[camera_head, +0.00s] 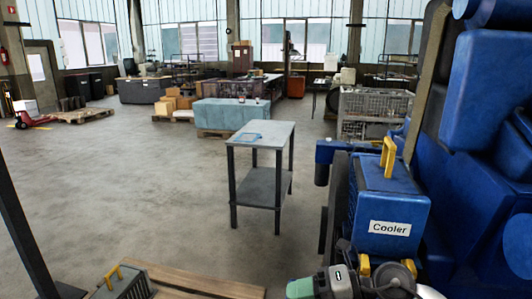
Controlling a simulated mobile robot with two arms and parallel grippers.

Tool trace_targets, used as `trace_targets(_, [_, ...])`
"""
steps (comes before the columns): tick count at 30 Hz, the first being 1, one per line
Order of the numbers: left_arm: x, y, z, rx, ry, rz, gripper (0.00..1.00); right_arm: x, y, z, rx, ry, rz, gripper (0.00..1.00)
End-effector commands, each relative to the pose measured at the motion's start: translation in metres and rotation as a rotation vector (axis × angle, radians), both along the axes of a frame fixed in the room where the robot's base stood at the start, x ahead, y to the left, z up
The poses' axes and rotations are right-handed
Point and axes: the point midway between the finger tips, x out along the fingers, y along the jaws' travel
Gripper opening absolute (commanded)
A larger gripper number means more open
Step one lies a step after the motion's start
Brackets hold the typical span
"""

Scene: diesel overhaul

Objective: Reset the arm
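Part of one of my arms (340,283) shows at the bottom edge, right of centre, as pale green, white and grey links with a dark cable. It seems to be my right arm; it is just below and in front of the blue cooler. I cannot make out its fingertips or whether they hold anything. No part of my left gripper shows.
The blue box labelled Cooler (386,208), with a yellow handle, sits against a large blue engine (480,150). A grey table (262,135) stands at centre. A grey yellow-handled unit (122,286) is by a wooden pallet (200,282).

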Motion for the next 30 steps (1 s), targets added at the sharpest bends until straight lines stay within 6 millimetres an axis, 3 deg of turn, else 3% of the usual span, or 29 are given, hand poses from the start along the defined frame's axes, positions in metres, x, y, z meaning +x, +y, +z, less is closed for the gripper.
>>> trace_targets(2, [0.0, 0.0, 0.0, 0.0, 0.0, 0.0, 0.48, -0.009, 0.02, 0.019, 0.243, 0.027, -0.071, 0.44])
trace_targets(5, [0.0, 0.0, 0.0, 0.0, 0.0, 0.0, 0.48, -0.01, 0.025, 0.042, 0.522, 0.08, -0.22, 0.44])
trace_targets(8, [0.0, 0.0, 0.0, 0.0, 0.001, 0.0, 0.48, -0.004, 0.011, 0.055, 0.758, 0.166, -0.422, 0.44])
trace_targets(11, [0.0, 0.0, 0.0, -0.001, 0.001, 0.0, 0.48, 0.003, -0.015, 0.05, 0.941, 0.283, -0.664, 0.44])
trace_targets(14, [0.0, 0.0, 0.0, -0.001, 0.001, 0.0, 0.48, 0.005, -0.048, 0.027, 1.061, 0.43, -0.935, 0.44])
trace_targets(19, [0.0, 0.0, 0.0, -0.001, 0.001, -0.001, 0.48, -0.018, -0.101, -0.045, 1.098, 0.742, -1.425, 0.44])
trace_targets(24, [0.0, -0.001, 0.0, -0.001, 0.001, -0.001, 0.48, -0.078, -0.13, -0.12, 0.945, 1.07, -1.829, 0.44])
trace_targets(30, [-0.001, -0.001, 0.0, -0.001, 0.001, -0.001, 0.48, -0.149, -0.139, -0.168, 0.701, 1.358, -2.088, 0.44])
